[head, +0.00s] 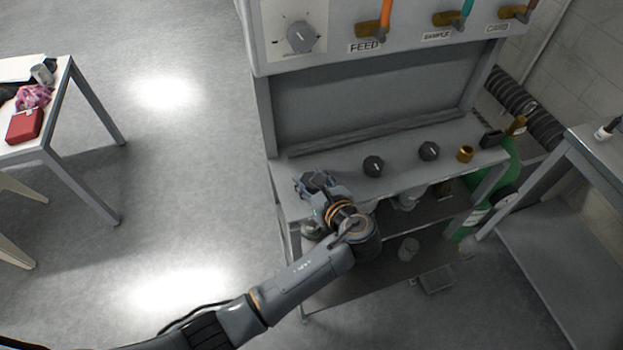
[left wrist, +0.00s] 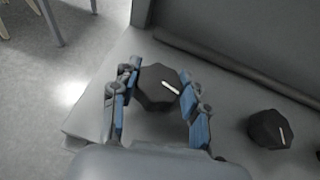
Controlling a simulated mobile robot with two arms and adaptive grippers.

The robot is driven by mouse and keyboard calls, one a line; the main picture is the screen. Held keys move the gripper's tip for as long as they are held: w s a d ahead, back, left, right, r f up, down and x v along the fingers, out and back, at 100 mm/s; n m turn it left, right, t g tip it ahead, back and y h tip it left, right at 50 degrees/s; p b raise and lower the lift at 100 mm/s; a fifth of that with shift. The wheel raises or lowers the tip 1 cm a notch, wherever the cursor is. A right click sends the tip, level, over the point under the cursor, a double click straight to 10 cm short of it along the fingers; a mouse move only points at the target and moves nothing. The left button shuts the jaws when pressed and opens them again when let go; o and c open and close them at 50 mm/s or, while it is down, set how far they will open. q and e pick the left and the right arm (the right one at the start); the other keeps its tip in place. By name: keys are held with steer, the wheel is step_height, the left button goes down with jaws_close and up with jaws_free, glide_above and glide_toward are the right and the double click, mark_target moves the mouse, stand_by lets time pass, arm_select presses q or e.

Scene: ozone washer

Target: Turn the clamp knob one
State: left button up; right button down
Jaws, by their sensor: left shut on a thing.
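My left gripper (head: 317,182) is over the left front end of the grey bench shelf. In the left wrist view its two blue-padded fingers (left wrist: 160,76) stand on either side of a black knob (left wrist: 155,92) with a white pointer line, and they are shut on it. The pointer slants down to the right. In the head view this knob is mostly hidden by my gripper. A second black knob (head: 374,166) sits to its right; it also shows in the left wrist view (left wrist: 269,129). A third black knob (head: 429,150) is farther right. My right gripper is not in view.
A brass fitting (head: 465,154) stands right of the knobs. The panel above has a grey dial (head: 300,37) and labelled valve levers. A green cylinder (head: 478,214) stands below at the right. A table (head: 65,80) with a red box is at far left; floor between is clear.

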arm_select(q)
steer(key=shift+f, duration=0.1)
steer(key=o, duration=1.2)
